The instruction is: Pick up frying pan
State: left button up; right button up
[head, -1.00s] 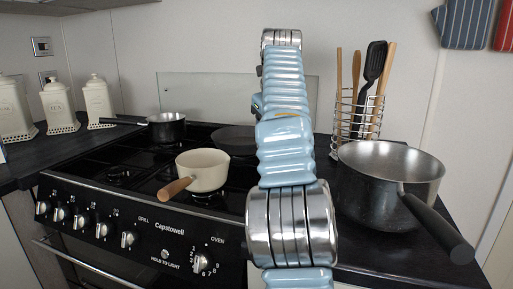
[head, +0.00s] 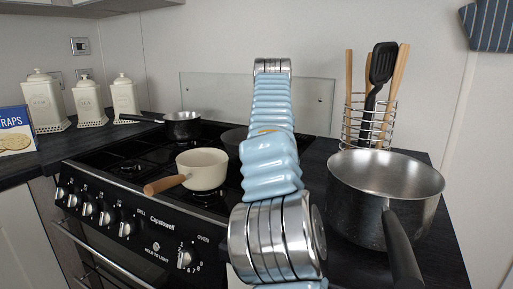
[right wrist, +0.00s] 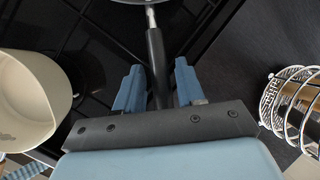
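The frying pan (head: 233,137) sits on the back right of the hob in the head view, dark and mostly hidden behind my right arm. In the right wrist view its black handle (right wrist: 157,65) points down toward my right gripper (right wrist: 159,90), and only the edge of the pan shows at the top. The two blue fingers stand apart, one on each side of the handle, with small gaps visible. I cannot tell how deep the handle lies between them. My left gripper is in neither view.
A cream saucepan (head: 203,170) stands at the hob's front. A small dark saucepan (head: 183,126) is at the back left. A large steel pan (head: 382,178) and a wire utensil holder (head: 388,125) stand right of my arm. Canisters (head: 86,102) line the left counter.

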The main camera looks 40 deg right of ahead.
grip_shut()
jog(key=shift+r, duration=0.1)
dwell(1.0)
